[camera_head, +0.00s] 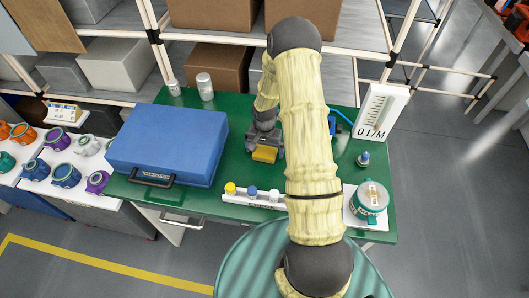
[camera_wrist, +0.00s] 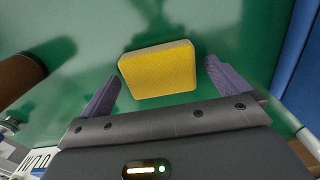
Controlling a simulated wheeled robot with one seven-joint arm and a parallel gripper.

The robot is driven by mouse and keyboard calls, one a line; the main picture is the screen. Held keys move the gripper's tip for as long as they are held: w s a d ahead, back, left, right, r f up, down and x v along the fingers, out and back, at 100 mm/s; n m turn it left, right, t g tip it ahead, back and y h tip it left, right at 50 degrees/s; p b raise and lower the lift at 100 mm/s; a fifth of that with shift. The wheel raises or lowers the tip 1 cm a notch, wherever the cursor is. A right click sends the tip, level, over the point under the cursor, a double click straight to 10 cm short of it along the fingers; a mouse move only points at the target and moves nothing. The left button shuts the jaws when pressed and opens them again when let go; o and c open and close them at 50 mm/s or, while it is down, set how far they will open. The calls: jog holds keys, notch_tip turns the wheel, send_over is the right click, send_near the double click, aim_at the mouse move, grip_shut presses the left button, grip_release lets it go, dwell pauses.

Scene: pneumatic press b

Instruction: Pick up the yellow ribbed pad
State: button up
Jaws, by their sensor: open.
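The yellow pad (camera_head: 265,154) lies on the green tabletop (camera_head: 230,180), just below my gripper (camera_head: 264,143) in the head view. In the wrist view the yellow pad (camera_wrist: 158,70) appears as a thick rounded block, flat on the green surface. No ribs can be made out on it. My gripper (camera_wrist: 163,88) is open, with one purple-grey finger toward each side of the pad. The fingers look apart from the pad, and nothing is held. My arm hides part of the table in the head view.
A blue case (camera_head: 170,145) stands left of the pad. A white rack (camera_head: 253,198) with coloured caps lies in front. A flow meter (camera_head: 381,112) and a teal round device (camera_head: 369,199) stand on the right. Two small canisters stand behind the case.

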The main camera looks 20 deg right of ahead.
aim_at(265, 151)
jog(key=shift+c, duration=0.2)
jog(key=c, duration=1)
notch_tip(265, 151, up, 10)
jog(key=shift+b, duration=1.1)
